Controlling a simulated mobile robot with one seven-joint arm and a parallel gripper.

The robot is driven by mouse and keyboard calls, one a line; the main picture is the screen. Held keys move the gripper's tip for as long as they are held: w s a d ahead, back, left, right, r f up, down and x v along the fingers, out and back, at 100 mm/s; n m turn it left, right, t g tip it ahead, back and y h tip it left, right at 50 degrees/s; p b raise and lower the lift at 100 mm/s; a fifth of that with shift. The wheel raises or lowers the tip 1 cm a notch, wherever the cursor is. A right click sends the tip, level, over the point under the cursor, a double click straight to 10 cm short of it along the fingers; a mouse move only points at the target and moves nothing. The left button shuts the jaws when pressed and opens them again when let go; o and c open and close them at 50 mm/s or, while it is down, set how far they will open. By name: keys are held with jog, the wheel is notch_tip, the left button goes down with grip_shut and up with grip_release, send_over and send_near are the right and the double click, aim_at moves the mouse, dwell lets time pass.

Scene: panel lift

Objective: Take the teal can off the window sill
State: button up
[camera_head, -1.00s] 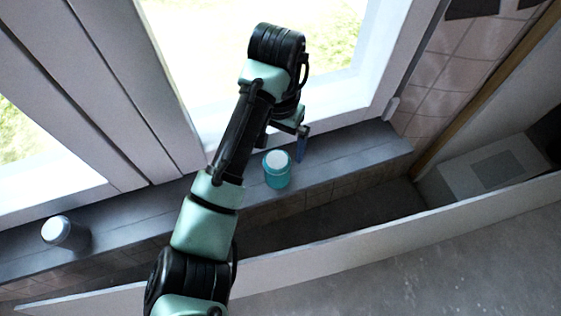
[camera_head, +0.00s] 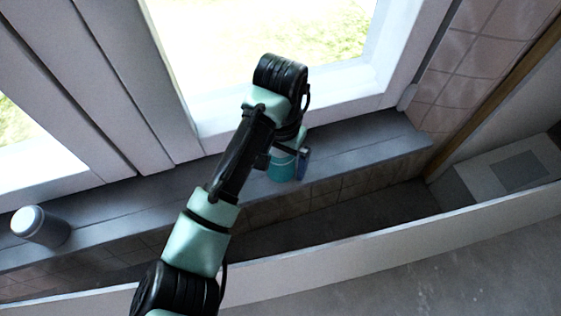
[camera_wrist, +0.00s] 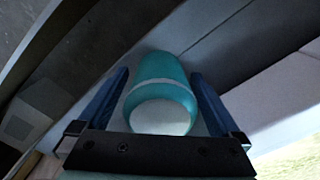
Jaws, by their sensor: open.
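The teal can (camera_head: 281,168) with a white top stands on the grey window sill (camera_head: 352,150), partly hidden behind my gripper in the head view. My gripper (camera_head: 295,158) is at the can, coming down over it. In the wrist view the teal can (camera_wrist: 160,88) lies between the two blue fingers of my gripper (camera_wrist: 160,92). The fingers are open, with a small gap visible on each side of the can.
A grey can with a white top (camera_head: 40,226) stands on the sill at the far left. The window frame (camera_head: 165,100) rises behind the sill. A long white panel (camera_head: 330,254) runs in front of the sill, with a dark gap between them.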

jog(key=shift+c, duration=0.2)
jog(key=shift+r, duration=0.1)
jog(key=c, duration=1.5)
